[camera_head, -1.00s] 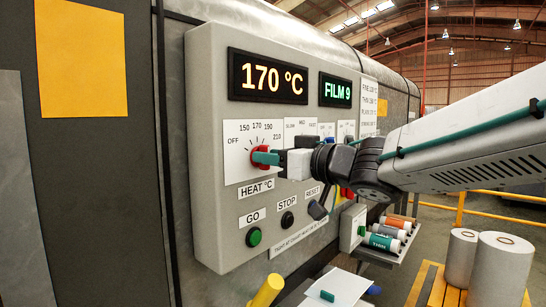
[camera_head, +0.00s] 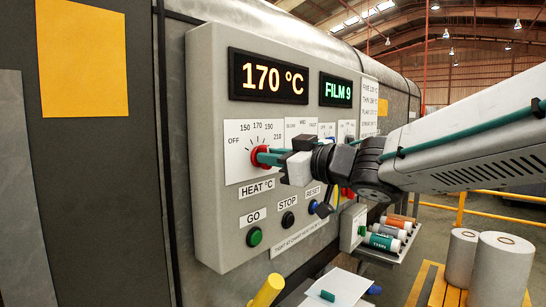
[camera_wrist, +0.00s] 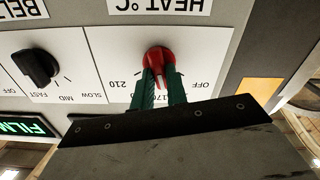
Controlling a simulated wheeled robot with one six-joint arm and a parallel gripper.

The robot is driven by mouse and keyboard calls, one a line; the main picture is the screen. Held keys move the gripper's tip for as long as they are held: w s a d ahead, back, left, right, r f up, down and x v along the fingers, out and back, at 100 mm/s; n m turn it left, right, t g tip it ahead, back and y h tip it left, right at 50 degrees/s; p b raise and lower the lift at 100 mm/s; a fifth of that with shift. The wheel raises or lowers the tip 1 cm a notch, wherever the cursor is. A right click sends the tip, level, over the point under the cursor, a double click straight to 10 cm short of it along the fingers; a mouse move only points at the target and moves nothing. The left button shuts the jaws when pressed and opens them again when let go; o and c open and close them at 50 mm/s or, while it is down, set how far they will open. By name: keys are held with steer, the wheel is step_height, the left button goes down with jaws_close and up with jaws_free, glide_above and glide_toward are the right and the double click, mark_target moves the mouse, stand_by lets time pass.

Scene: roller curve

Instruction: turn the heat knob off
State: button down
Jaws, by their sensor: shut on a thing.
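The red heat knob (camera_head: 256,156) sits on a white dial plate marked OFF, 150, 170, 190 and 210, above the HEAT °C label (camera_head: 257,188). My gripper (camera_head: 266,156) has its green fingers shut on the knob from both sides. In the wrist view, upside down, the knob (camera_wrist: 158,55) is between the fingertips of my gripper (camera_wrist: 160,73). A white pointer mark shows between the fingers, toward the partly hidden 170. The temperature display (camera_head: 268,77) reads 170 °C.
The FILM 9 display (camera_head: 336,90) is to the right. Below are the green GO button (camera_head: 254,236) and the black STOP button (camera_head: 287,220). A black belt knob (camera_wrist: 40,67) is beside the heat dial.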

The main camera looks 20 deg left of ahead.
steer(key=shift+s+n, duration=0.15)
steer(key=shift+n, duration=4.45)
steer(key=shift+f, duration=0.1)
steer(key=c, duration=1.4)
jaws_free()
steer(key=v, duration=0.7)
steer(key=shift+d, duration=0.35)
steer(key=shift+s, duration=0.1)
